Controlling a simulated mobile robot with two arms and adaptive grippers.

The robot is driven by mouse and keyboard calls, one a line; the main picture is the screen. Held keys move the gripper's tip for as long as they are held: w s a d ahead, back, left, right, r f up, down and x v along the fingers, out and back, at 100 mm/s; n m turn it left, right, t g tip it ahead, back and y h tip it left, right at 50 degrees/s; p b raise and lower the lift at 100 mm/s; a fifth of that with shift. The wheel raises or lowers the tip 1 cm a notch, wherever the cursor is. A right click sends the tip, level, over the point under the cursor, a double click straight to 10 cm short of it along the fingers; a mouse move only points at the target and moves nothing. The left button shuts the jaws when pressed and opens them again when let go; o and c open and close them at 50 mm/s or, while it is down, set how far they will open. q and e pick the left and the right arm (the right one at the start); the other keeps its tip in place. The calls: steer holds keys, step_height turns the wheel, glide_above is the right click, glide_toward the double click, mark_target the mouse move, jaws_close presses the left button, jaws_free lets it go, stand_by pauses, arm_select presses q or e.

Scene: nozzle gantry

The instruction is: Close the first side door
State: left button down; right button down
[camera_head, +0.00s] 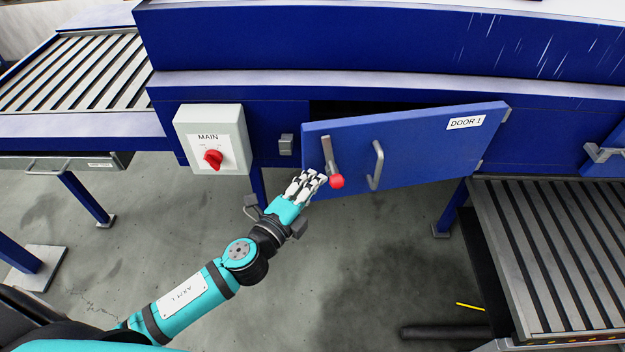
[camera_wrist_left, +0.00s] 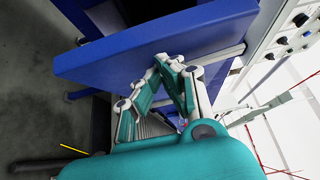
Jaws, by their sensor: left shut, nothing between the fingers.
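The blue side door labelled DOOR 1 (camera_head: 420,150) stands ajar in the head view, hinged at its right side and swung out at its left edge, with a dark gap above it. It has a grey latch lever with a red knob (camera_head: 336,181) and a grey bar handle (camera_head: 376,165). My left gripper (camera_head: 318,178) is shut and empty, its fingertips close to the lever and red knob; I cannot tell whether they touch. The left wrist view shows the fingers (camera_wrist_left: 172,62) at the blue door panel (camera_wrist_left: 110,62). My right gripper is not in view.
A grey MAIN switch box (camera_head: 212,140) with a red rotary knob is left of the door. A small grey catch (camera_head: 286,145) sits on the frame beside the opening. The floor below the door is mostly clear.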

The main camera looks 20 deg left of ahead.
mark_target(303, 166)
arm_select(q)
steer(key=w+a, duration=0.2)
steer(key=w, duration=0.1)
steer(key=w+a, duration=0.1)
steer(key=w, duration=0.1)
steer(key=shift+w+a, duration=0.15)
steer(key=shift+w, duration=0.05)
steer(key=shift+s, duration=0.1)
